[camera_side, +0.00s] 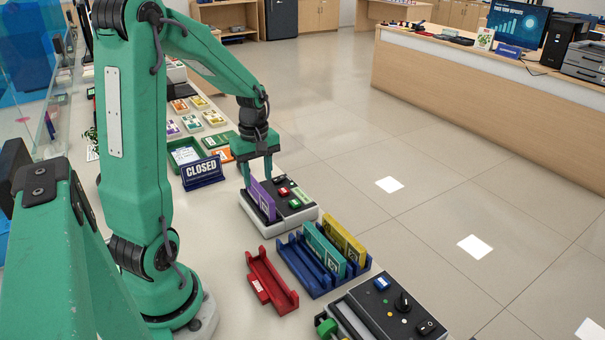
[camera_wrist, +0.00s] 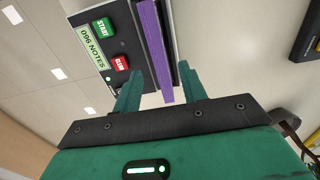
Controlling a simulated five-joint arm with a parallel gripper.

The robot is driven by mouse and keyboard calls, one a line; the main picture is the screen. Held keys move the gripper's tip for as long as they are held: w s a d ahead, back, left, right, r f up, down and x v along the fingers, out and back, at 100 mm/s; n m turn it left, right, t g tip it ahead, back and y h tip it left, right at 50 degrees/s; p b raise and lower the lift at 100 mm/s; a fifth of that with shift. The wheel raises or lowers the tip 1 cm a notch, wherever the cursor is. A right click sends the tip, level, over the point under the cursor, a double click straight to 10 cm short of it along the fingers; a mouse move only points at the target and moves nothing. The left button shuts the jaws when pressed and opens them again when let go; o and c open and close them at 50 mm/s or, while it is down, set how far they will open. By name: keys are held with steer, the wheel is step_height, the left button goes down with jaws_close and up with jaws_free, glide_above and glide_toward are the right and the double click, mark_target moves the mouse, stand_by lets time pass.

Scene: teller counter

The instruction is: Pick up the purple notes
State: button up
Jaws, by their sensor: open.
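The purple notes (camera_side: 262,199) stand on edge in the slot of a note counter (camera_side: 283,224), a white and black machine with green and red buttons. My gripper (camera_side: 258,182) is directly over the counter, fingers pointing down at the notes. In the wrist view the purple notes (camera_wrist: 157,50) run up between the open fingers of my gripper (camera_wrist: 158,85), nearer the right finger. The display on the counter (camera_wrist: 115,45) reads "096 NOTES". Whether a finger touches the notes cannot be told.
A blue rack (camera_side: 307,276) with teal notes (camera_side: 323,250) and yellow notes (camera_side: 344,242) stands in front of the counter, beside a red holder (camera_side: 270,281). A "CLOSED" sign (camera_side: 202,172) stands behind, left of my gripper. A black control box (camera_side: 385,308) is at the near edge.

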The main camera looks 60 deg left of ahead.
mark_target(258, 187)
steer(key=shift+f, duration=0.1)
steer(key=shift+f, duration=2.5)
steer(key=shift+c, duration=0.2)
jaws_close()
